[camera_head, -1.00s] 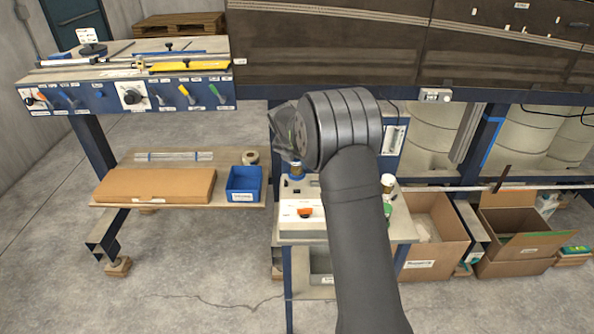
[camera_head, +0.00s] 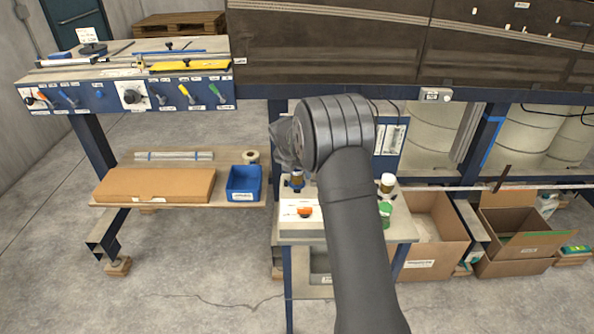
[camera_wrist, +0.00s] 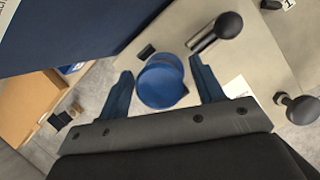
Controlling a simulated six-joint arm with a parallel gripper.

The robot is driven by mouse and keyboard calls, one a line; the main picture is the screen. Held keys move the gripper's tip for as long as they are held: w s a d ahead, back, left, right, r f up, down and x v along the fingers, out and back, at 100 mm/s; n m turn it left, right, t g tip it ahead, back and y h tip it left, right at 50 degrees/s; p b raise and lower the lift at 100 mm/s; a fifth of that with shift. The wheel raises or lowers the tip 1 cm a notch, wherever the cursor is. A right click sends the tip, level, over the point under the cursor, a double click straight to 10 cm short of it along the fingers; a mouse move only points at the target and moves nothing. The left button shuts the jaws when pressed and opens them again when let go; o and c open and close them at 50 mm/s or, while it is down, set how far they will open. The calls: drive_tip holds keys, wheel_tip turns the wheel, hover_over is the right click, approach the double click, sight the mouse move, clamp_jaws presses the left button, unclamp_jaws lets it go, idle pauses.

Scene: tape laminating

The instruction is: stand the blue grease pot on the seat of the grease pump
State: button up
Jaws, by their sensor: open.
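In the wrist view the blue grease pot (camera_wrist: 158,88) shows as a round blue top between the two spread fingers of my gripper (camera_wrist: 160,72). A gap shows on both sides of it. In the head view the pot (camera_head: 296,183) is a small blue shape with a brownish part, just below my gripper (camera_head: 290,158), at the back left of the small stand. The pot looks upright. My gripper and wrist hide part of it. I cannot tell from these views what its underside rests on.
On the stand, a white box with an orange knob (camera_head: 304,212) is in front of the pot. A white-lidded jar (camera_head: 387,182) and a green pot (camera_head: 385,212) stand at the right. The wrist view shows a dark round knob (camera_wrist: 229,26) close by. A blue bin (camera_head: 243,183) is left.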

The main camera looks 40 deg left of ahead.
drive_tip(key=shift+r, duration=0.1)
drive_tip(key=v, duration=1.2)
drive_tip(key=shift+w, duration=0.1)
drive_tip(key=x, duration=1.2)
drive_tip(key=shift+f, duration=0.2)
wheel_tip(320, 180, up, 3)
drive_tip(key=shift+f, duration=0.1)
drive_tip(key=shift+r, duration=0.8)
